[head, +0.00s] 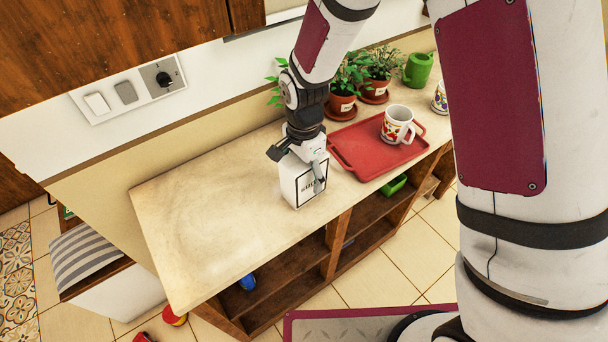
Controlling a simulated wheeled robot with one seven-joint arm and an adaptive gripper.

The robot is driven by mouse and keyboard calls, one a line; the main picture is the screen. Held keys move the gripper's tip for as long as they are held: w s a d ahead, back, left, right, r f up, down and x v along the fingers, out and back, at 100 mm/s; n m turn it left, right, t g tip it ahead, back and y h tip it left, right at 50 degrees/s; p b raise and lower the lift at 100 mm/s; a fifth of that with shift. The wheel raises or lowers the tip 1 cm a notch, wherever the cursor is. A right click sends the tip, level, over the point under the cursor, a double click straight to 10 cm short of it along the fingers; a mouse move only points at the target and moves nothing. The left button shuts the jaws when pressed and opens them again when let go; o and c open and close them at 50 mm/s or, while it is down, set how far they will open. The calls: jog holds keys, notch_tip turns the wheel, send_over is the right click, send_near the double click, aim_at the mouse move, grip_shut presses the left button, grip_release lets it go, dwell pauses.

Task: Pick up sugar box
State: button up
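The sugar box (291,188) is a white box with a dark-framed label and dark lettering, partly hidden by my gripper. It appears upright at the front edge of the wooden counter. My gripper (298,165) comes down from above and is at the top of the box. One finger reaches down over the label side on the right, and a dark finger part shows at the upper left of the box. Whether the fingers press on the box cannot be told from this view.
The wooden counter (205,215) is bare left of the box. A red tray (360,158) with a patterned mug (397,124) lies close on the right. Potted plants (342,103) and a green mug (418,69) stand behind. Open shelves (285,283) are below. A switch panel (127,94) is on the wall.

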jog(key=shift+f, duration=0.45)
jog(key=c, duration=1.7)
jog(key=shift+o, duration=0.2)
jog(key=shift+r, duration=0.1)
